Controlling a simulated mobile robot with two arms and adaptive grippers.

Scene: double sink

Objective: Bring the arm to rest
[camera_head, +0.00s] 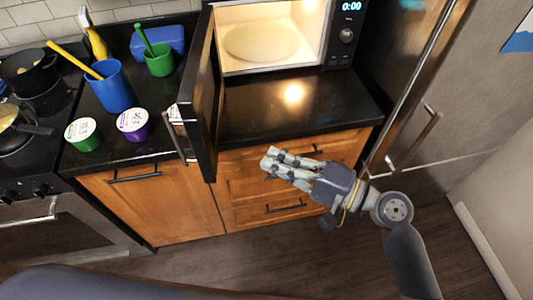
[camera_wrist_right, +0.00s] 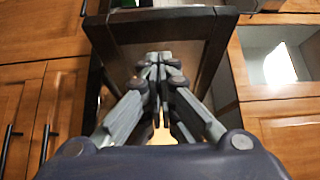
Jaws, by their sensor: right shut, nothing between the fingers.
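My right gripper (camera_head: 268,160) is in front of the wooden drawers, below the counter edge and just right of the open microwave door's lower end. Its fingers are together and hold nothing. In the right wrist view the fingertips (camera_wrist_right: 158,60) meet in the middle, with a dark frame-like panel behind them. My right arm comes in from the lower right of the head view. My left gripper is not in view.
The microwave (camera_head: 285,35) is open and lit, its door (camera_head: 205,100) jutting toward me over the counter edge. Blue cup (camera_head: 112,88), green cup (camera_head: 159,62) and two tubs (camera_head: 133,123) stand on the left counter. Bare counter (camera_head: 320,105) lies right of the door. Fridge handle (camera_head: 415,135) is at right.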

